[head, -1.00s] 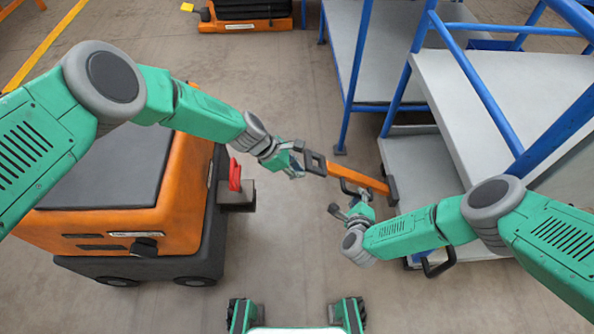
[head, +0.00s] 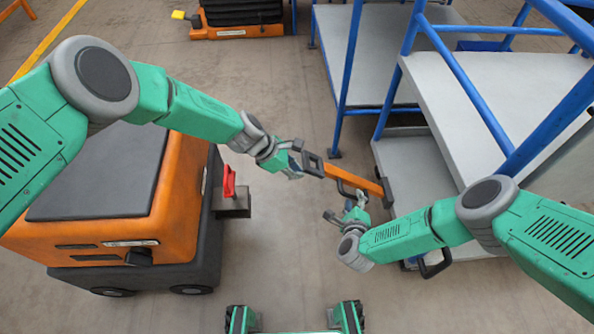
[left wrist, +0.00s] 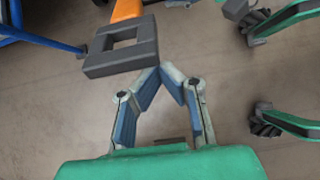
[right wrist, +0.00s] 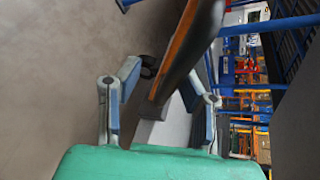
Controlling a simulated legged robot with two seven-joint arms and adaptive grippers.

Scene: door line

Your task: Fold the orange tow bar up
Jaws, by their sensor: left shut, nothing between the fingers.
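The orange tow bar (head: 350,179) sticks out from the grey cart toward the left, with a dark square eye (head: 312,164) at its free end. In the left wrist view the eye (left wrist: 97,62) is just beyond the fingertips. My left gripper (head: 297,160) is shut and empty beside the eye; its fingertips meet in the left wrist view (left wrist: 167,70). My right gripper (head: 343,207) is open below the bar, near its dark handle. In the right wrist view the fingers (right wrist: 166,78) are apart, and the dark-edged bar (right wrist: 185,45) crosses in front of and between them. Whether it touches them I cannot tell.
The grey cart (head: 408,165) with blue rails (head: 463,82) stands at right. An orange tug (head: 183,190) with a dark hitch and red lever (head: 229,182) stands at left. Another blue-railed cart and orange vehicle stand behind. Open floor lies between tug and cart.

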